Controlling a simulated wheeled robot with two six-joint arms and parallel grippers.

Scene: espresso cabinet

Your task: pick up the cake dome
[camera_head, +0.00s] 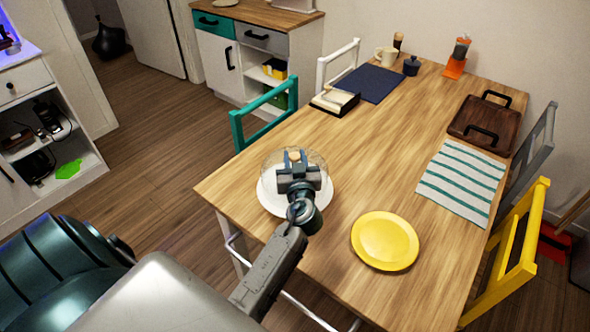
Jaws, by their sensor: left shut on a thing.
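The cake dome (270,163) is a clear cover with a light wooden knob on top. It stands over a white plate (272,203) near the left corner of the wooden table. My left gripper (294,158) is over the dome, shut on its knob. My gripper and wrist hide part of the dome and plate. I cannot tell whether the dome's rim touches the plate. My right gripper is not in view.
A yellow plate (385,241) lies right of the dome, and a striped cloth (462,182) beyond it. A brown tray (487,122), blue mat (370,84) and napkin holder (335,101) are farther back. Chairs stand around the table. The table's middle is clear.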

